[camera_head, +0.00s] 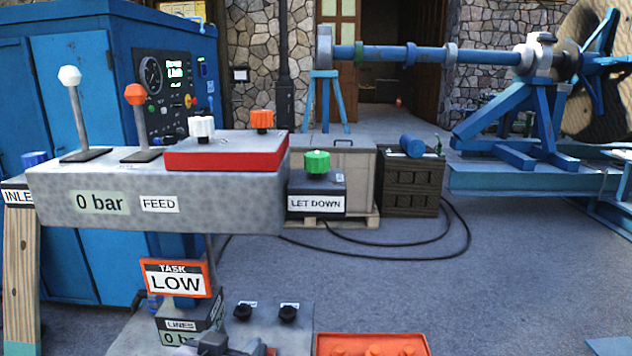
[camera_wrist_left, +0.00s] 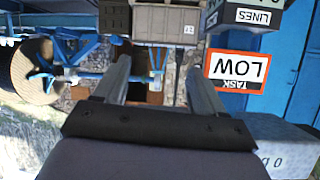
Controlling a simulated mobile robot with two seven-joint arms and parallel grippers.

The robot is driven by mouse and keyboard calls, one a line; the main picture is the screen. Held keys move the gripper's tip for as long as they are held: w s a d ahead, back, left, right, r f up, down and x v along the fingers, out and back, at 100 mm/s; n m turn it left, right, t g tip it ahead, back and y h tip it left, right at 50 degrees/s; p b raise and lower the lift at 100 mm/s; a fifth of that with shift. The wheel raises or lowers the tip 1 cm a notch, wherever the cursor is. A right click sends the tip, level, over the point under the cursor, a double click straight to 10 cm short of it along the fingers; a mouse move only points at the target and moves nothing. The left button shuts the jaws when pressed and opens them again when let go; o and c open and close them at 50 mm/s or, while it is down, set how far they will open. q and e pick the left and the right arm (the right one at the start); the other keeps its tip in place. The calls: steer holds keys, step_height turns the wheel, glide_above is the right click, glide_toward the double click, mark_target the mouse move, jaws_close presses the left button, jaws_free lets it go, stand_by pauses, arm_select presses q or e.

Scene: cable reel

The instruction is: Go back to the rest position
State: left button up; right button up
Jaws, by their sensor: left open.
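My left gripper (camera_head: 232,345) shows only in part at the bottom edge of the head view, below the LINES box (camera_head: 190,322). In the left wrist view my left gripper (camera_wrist_left: 158,78) has its two fingers wide apart with nothing between them. That view is upside down, with the orange-framed TASK LOW sign (camera_wrist_left: 238,71) to the right of the fingers. The same TASK LOW sign (camera_head: 177,279) stands above the LINES box in the head view. My right gripper is in neither view.
A grey valve block (camera_head: 155,200) with levers and knobs stands at left, before a blue cabinet (camera_head: 60,90). A LET DOWN box (camera_head: 316,204), crates (camera_head: 400,185) and black cable (camera_head: 380,258) lie behind. A blue reel stand (camera_head: 530,120) is at right. Mid-right floor is clear.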

arm_select(q)
steer(key=s+a+f+g, duration=0.1)
steer(key=s+a+f, duration=0.2)
steer(key=s+f, duration=0.7)
steer(key=s+a+f+g, duration=0.1)
steer(key=s+a+f, duration=0.2)
steer(key=s+f, duration=0.8)
steer(key=shift+s+a+f+h, duration=0.15)
steer(key=shift+s+f+h, duration=0.05)
steer(key=shift+f+h, duration=0.25)
